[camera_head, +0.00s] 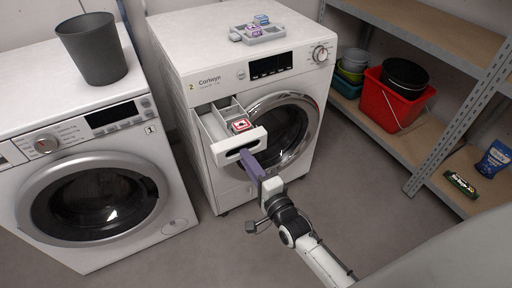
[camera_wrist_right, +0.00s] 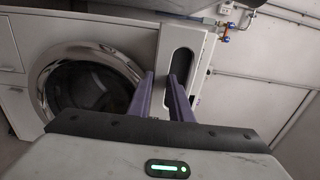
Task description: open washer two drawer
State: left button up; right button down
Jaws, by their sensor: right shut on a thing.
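Washer two (camera_head: 318,110), marked "2", stands right of the other washer. Its detergent drawer (camera_head: 225,152) is pulled out at the upper left of its front, showing inner compartments and a red-and-white item (camera_head: 240,125) in it. My right gripper (camera_head: 247,157), with purple fingers, is shut on the drawer front at its handle. In the right wrist view, the fingers (camera_wrist_right: 165,85) meet the drawer front (camera_wrist_right: 203,52) beside its dark oval slot; the exact grip is partly hidden. The round door (camera_head: 285,135) of washer two is shut. My left gripper is not in view.
Washer one (camera_head: 60,100) stands at left with a grey bin (camera_head: 92,48) on top. A grey tray (camera_head: 258,34) with small boxes lies on washer two. A metal shelf at right holds a red bucket (camera_head: 392,105). The floor in front is clear.

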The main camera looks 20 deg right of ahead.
jog(key=shift+s, duration=0.35)
jog(key=c, duration=1.6)
grip_release()
jog(key=s, duration=0.7)
jog(key=s+p, duration=0.1)
jog(key=s, duration=0.2)
jog(key=shift+s+d, duration=0.15)
jog(key=shift+d, duration=0.25)
